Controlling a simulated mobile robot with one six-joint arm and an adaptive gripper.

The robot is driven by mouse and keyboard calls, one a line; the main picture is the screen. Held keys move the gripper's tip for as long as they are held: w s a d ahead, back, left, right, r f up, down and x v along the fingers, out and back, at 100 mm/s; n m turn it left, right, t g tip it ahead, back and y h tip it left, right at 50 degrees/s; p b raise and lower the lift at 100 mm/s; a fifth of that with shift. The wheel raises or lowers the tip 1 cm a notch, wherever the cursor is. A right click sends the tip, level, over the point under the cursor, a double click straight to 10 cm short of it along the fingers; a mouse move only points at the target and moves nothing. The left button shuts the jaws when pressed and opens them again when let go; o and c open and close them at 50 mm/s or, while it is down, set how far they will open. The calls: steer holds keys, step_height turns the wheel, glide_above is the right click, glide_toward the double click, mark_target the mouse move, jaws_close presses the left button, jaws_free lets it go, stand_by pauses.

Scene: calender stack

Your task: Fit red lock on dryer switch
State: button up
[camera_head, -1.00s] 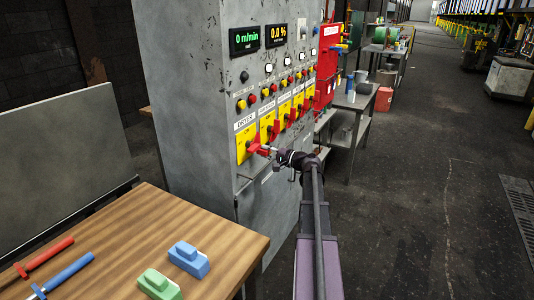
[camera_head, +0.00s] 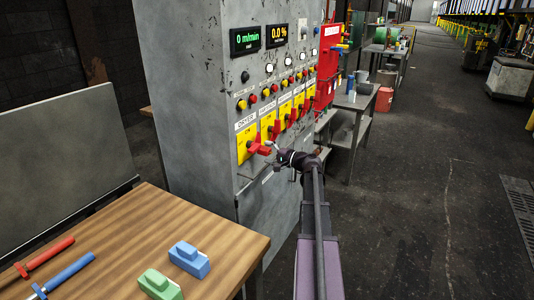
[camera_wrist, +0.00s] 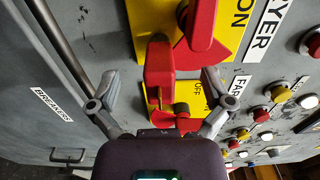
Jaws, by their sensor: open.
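The dryer switch is a red handle (camera_wrist: 202,25) on a yellow plate marked ON and OFF, beside the DRYER label. The red lock (camera_wrist: 160,72) is at the switch, on the plate's OFF side, close against the handle. In the head view the lock (camera_head: 263,150) shows small at the nearest yellow plate (camera_head: 245,142). My gripper (camera_wrist: 160,76) is open, one finger on each side of the lock, with gaps visible between fingers and lock. It also shows in the head view (camera_head: 271,148). I cannot tell how deeply the lock is seated.
The grey cabinet (camera_head: 185,100) carries more yellow switch plates, buttons and lamps. A wooden table (camera_head: 120,240) at lower left holds a blue block (camera_head: 189,260), a green block (camera_head: 158,285) and red and blue tools.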

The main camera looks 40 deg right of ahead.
steer(key=shift+s, duration=0.15)
steer(key=v, duration=0.6)
steer(key=shift+s, duration=0.35)
stand_by(0.6)
steer(key=shift+d, duration=0.2)
stand_by(0.5)
